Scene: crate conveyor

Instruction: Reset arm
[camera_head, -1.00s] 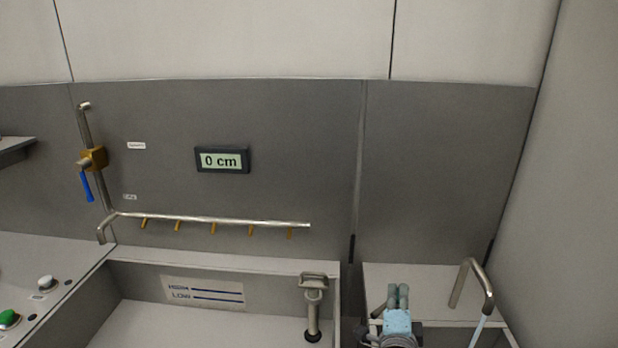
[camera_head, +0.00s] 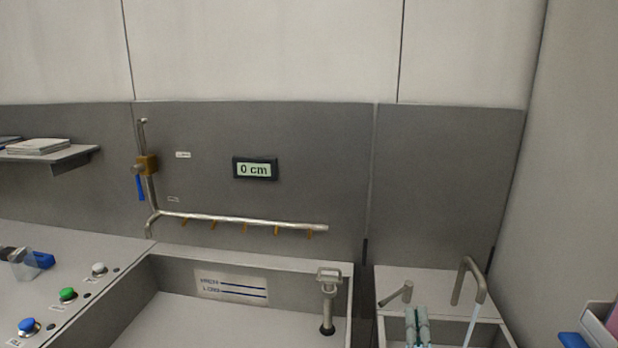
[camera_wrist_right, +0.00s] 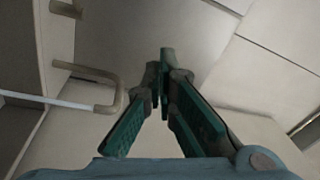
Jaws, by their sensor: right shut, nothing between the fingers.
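My right gripper (camera_head: 416,316) shows at the bottom edge of the head view, right of the large basin, in front of a small counter with a bent metal spout. Its two teal fingers are close together and hold nothing. My left gripper is in neither view.
A wide basin (camera_head: 254,262) with a metal fitting (camera_head: 328,300) is left of my right gripper. A bent metal spout (camera_head: 470,276) stands close on its right. A pipe (camera_head: 240,221) and a "0 cm" display (camera_head: 255,169) are on the wall. Buttons (camera_head: 67,294) sit at left.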

